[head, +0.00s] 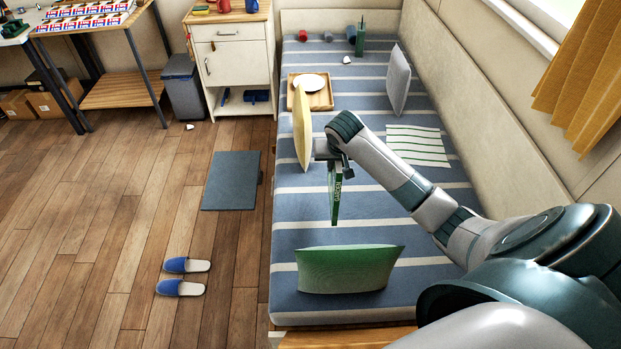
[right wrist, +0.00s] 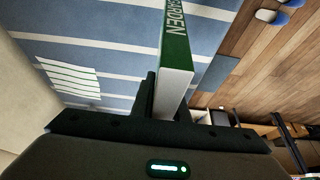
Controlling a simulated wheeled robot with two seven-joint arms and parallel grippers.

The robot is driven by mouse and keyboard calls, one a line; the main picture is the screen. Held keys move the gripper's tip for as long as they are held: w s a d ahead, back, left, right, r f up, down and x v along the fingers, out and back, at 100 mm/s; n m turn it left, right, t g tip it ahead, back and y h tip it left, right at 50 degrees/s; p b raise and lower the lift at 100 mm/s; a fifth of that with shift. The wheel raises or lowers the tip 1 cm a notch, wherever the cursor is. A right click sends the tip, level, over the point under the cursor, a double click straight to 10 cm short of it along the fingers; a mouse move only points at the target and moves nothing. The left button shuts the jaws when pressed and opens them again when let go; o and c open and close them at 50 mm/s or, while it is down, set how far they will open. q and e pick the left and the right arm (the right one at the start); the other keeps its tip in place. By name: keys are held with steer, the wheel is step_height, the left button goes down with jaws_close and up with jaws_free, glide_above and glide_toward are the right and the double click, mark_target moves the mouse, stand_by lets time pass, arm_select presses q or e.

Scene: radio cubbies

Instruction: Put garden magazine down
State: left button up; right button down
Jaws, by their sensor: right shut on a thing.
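The garden magazine (head: 335,197) is a thin green item with white lettering. It hangs upright below my right gripper (head: 332,162), above the blue striped bed (head: 300,228). In the right wrist view the magazine (right wrist: 178,52) shows its green spine with the word GARDEN and a white end. My right gripper (right wrist: 172,98) is shut on that end. The magazine appears clear of the bed in the head view, though its lower tip is close to the surface. My left gripper is not in view.
A green cushion (head: 348,269) lies nearest on the bed; a yellow cushion (head: 302,125) stands behind the gripper. Slippers (head: 182,288) are on the floor. Bare bed lies around the magazine.

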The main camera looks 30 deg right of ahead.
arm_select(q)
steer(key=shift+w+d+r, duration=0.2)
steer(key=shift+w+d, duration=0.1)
arm_select(e)
steer(key=w+a+f, duration=0.3)
steer(key=w+f, duration=0.2)
steer(key=w, duration=0.2)
steer(key=shift+w+a, duration=0.35)
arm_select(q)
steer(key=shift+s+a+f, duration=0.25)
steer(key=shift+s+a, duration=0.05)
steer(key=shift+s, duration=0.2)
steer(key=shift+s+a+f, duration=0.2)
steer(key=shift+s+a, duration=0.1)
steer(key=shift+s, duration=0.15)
arm_select(e)
step_height(320, 180, down, 4)
steer(key=shift+f, duration=0.15)
